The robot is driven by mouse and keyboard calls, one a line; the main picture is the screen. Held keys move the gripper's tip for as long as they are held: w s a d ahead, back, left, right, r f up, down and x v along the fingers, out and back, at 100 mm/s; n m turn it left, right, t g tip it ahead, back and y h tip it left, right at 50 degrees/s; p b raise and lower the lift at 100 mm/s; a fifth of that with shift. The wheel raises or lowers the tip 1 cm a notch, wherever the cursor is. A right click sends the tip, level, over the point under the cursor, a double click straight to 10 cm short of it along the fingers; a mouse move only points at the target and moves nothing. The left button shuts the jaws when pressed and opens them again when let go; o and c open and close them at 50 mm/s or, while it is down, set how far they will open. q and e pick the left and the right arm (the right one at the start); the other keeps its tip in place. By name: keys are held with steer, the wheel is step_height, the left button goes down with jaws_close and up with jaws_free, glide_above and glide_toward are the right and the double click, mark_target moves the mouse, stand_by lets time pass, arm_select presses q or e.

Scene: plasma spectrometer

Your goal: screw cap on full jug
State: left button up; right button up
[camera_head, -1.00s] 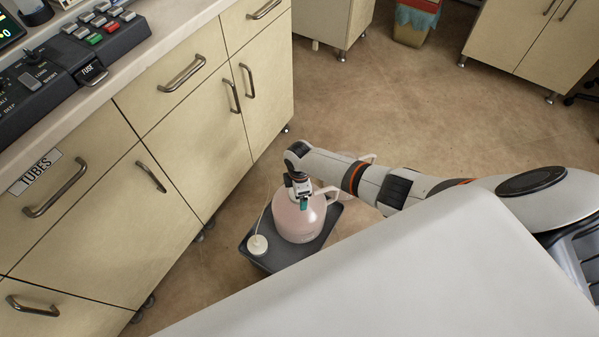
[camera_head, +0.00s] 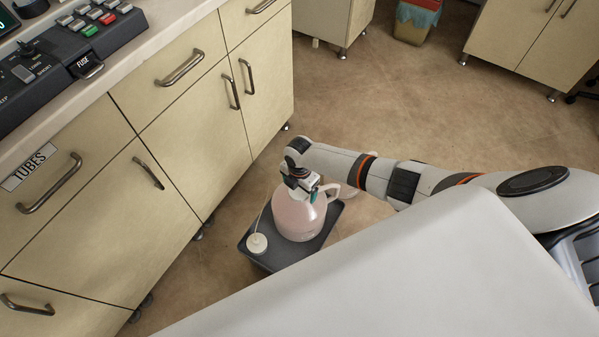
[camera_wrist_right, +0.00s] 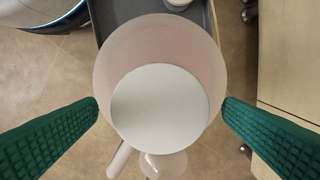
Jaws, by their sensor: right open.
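A pale pink jug (camera_head: 295,219) stands upright on a dark grey tray (camera_head: 268,262) on the floor. In the right wrist view a round white cap (camera_wrist_right: 160,107) covers the jug's (camera_wrist_right: 205,55) top, seen from above. My right gripper (camera_head: 307,194) is over the jug's top. Its green finger pads stand open on either side of the cap in the wrist view, with a narrow gap at the right one. Whether the cap sits on the threads is hidden. My left gripper is not in view.
A white round cap with a thin tube (camera_head: 257,243) sits on the tray's left side. Another pale pink shape (camera_head: 350,188) shows partly behind my right arm. Beige cabinets (camera_head: 190,140) stand at the left. A white surface (camera_head: 400,270) fills the lower right.

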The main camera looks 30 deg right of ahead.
steer(key=n+b, duration=0.1)
steer(key=n, duration=0.2)
steer(key=shift+n, duration=0.4)
steer(key=shift+n+b, duration=0.3)
steer(key=shift+n, duration=0.6)
steer(key=n+b, duration=0.1)
steer(key=n, duration=0.2)
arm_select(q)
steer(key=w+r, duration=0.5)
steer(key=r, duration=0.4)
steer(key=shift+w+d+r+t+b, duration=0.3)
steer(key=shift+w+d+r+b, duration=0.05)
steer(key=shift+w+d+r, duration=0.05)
arm_select(e)
steer(key=shift+n, duration=1.2)
steer(key=shift+c, duration=0.2)
steer(key=c, duration=1.4)
